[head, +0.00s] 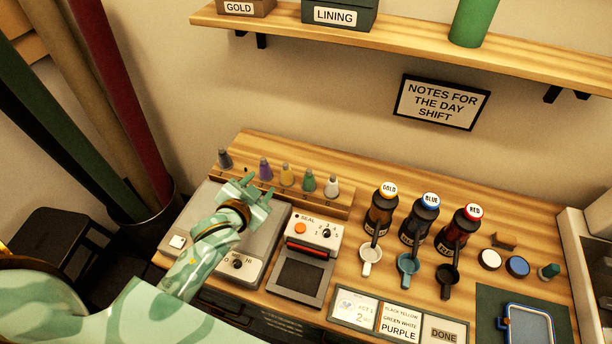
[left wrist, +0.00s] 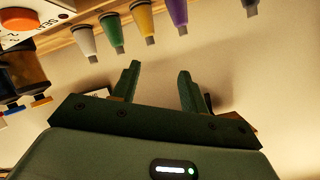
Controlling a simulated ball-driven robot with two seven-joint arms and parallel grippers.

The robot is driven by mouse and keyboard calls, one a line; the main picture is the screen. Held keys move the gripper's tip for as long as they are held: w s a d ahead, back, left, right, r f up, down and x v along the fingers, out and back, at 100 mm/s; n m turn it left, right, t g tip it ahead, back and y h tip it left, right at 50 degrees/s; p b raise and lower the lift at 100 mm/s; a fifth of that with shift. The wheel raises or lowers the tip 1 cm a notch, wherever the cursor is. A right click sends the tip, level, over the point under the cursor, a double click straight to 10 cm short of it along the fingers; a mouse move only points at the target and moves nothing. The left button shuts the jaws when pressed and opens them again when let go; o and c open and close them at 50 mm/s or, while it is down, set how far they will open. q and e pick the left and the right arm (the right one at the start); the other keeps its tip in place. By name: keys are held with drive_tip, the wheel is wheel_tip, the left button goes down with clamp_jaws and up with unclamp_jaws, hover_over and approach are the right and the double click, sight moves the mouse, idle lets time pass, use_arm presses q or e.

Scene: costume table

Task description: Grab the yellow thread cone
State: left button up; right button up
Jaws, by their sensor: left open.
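The yellow thread cone (head: 287,174) stands upright on a wooden rack (head: 325,205), between a purple cone (head: 265,168) and a green cone (head: 309,180). My left gripper (head: 253,186) is open and empty, in front of the rack, near the purple cone and left of the yellow one. In the left wrist view the yellow cone (left wrist: 143,20) appears beyond the open fingers (left wrist: 158,72), apart from them, a little left of the midline between them. My right gripper is not in view.
A grey cone (head: 225,158) and a white cone (head: 332,186) stand at the rack's ends. A grey machine (head: 262,243) lies under my left arm. A sealer (head: 301,272), bottles (head: 380,212) and small cups (head: 370,258) stand to the right. A shelf (head: 390,38) runs above.

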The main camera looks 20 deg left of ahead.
sight(285, 168)
use_arm(q)
drive_tip(key=w+f+n+b, duration=0.1)
drive_tip(key=w, duration=0.2)
drive_tip(key=w+f+n+b, duration=0.1)
drive_tip(key=w+f+n, duration=0.1)
drive_tip(key=w, duration=0.1)
drive_tip(key=w+f+n+h+b, duration=0.1)
drive_tip(key=w+n, duration=0.1)
drive_tip(key=w, duration=0.2)
drive_tip(key=shift+w+d+f, duration=0.1)
drive_tip(key=shift+d+f, duration=0.2)
drive_tip(key=shift+f, duration=0.05)
drive_tip(key=b+x, duration=0.2)
drive_tip(key=x, duration=0.3)
drive_tip(key=shift+w+f, duration=0.15)
drive_tip(key=shift+f, duration=0.1)
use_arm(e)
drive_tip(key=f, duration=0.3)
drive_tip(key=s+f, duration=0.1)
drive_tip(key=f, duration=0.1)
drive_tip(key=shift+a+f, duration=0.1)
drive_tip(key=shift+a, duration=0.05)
use_arm(q)
drive_tip(key=shift+r, duration=0.1)
drive_tip(key=shift+c, duration=0.3)
clamp_jaws()
